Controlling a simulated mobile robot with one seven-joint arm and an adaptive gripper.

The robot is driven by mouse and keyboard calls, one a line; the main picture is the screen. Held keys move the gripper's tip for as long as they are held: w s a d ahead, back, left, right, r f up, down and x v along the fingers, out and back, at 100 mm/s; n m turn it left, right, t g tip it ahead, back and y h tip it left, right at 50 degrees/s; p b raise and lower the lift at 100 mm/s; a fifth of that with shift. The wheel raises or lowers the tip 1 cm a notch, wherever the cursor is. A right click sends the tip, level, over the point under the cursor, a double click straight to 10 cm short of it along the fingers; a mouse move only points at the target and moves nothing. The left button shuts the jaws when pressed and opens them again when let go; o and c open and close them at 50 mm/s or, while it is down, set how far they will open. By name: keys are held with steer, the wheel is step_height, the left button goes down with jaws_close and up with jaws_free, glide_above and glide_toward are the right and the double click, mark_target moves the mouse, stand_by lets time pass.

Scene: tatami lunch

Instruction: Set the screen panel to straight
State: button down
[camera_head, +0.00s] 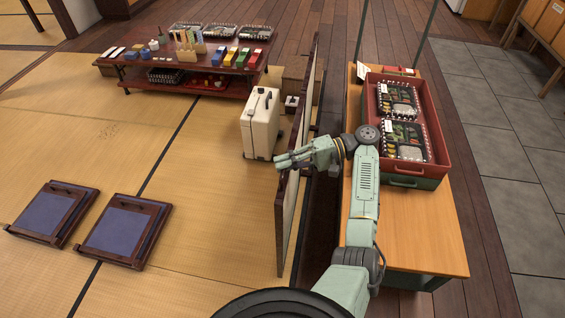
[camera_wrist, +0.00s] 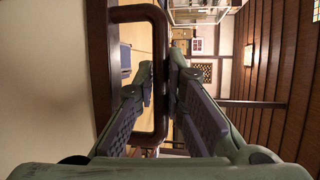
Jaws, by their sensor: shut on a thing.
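The screen panel (camera_head: 292,222) stands upright along the edge of the tatami, with a dark wooden frame and a cream face. It runs from the near middle of the head view toward the back. My gripper (camera_head: 281,162) reaches across it from the right, its fingers at the frame. In the wrist view the panel's cream face (camera_wrist: 45,85) fills the left. A dark, rounded handle (camera_wrist: 159,40) projects from the frame. My gripper (camera_wrist: 161,72) is shut on the handle's bar, one finger on each side. The fingers partly hide the handle's lower part.
A wooden bench (camera_head: 432,235) with a red crate (camera_head: 433,163) of lunch trays stands close right of the panel. A white case (camera_head: 259,122) stands just left of it. A low dark table (camera_head: 135,68) is farther back. Open tatami (camera_head: 205,180) lies left, with two blue-topped seats.

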steer(key=shift+d, duration=0.35)
steer(key=c, duration=1.9)
jaws_free()
steer(key=shift+d, duration=0.2)
steer(key=shift+o, duration=1.2)
steer(key=shift+a, duration=0.2)
steer(key=v, duration=1.2)
